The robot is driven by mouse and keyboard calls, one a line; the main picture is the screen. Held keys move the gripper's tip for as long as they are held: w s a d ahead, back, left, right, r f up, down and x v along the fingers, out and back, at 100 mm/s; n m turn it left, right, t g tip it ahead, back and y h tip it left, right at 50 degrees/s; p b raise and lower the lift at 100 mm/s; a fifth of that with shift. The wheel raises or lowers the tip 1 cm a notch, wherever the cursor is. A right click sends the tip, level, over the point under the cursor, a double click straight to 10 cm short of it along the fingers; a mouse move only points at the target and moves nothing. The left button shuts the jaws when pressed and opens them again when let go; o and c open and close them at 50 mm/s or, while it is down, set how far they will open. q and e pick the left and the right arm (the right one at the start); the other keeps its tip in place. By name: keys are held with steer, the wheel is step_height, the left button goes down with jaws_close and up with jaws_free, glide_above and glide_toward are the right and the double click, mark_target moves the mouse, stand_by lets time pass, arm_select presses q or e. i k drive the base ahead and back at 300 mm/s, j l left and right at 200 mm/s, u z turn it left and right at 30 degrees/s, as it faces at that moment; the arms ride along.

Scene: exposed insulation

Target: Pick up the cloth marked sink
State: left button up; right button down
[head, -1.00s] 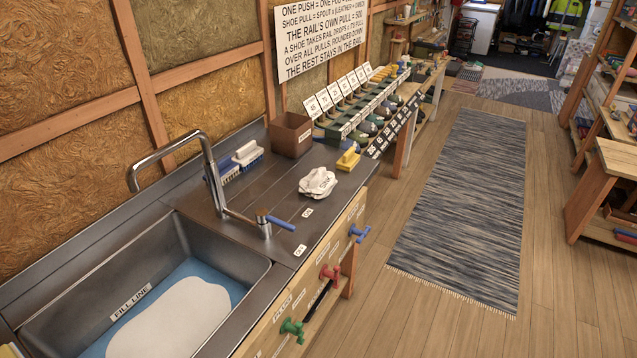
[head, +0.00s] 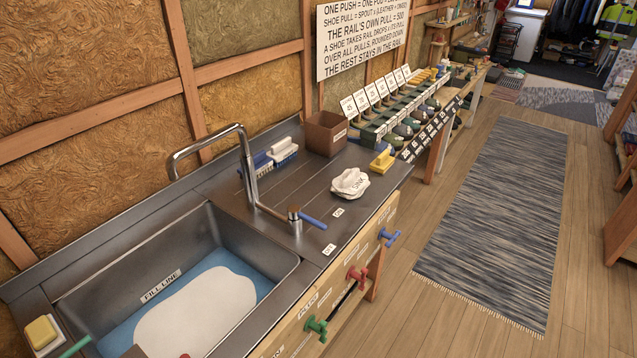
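The cloth marked sink (head: 350,183) is a crumpled white bundle with dark lettering on top. It lies on the metal drainboard (head: 285,190), to the right of the tap, near the counter's front edge. Nothing touches it from above. Neither of my grippers shows in the head view.
The sink basin (head: 75,292) holds blue water with a white patch. The tall tap (head: 250,165) with a blue lever stands left of the cloth. Coloured valve handles (head: 357,276) jut from the front.

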mark_target(352, 184)
steer(key=i+l+u, duration=0.15)
steer(key=u, duration=0.25)
steer(key=i+l+u, duration=0.1)
steer(key=l+u, duration=0.45)
steer(key=u, duration=0.2)
steer(key=i, duration=0.05)
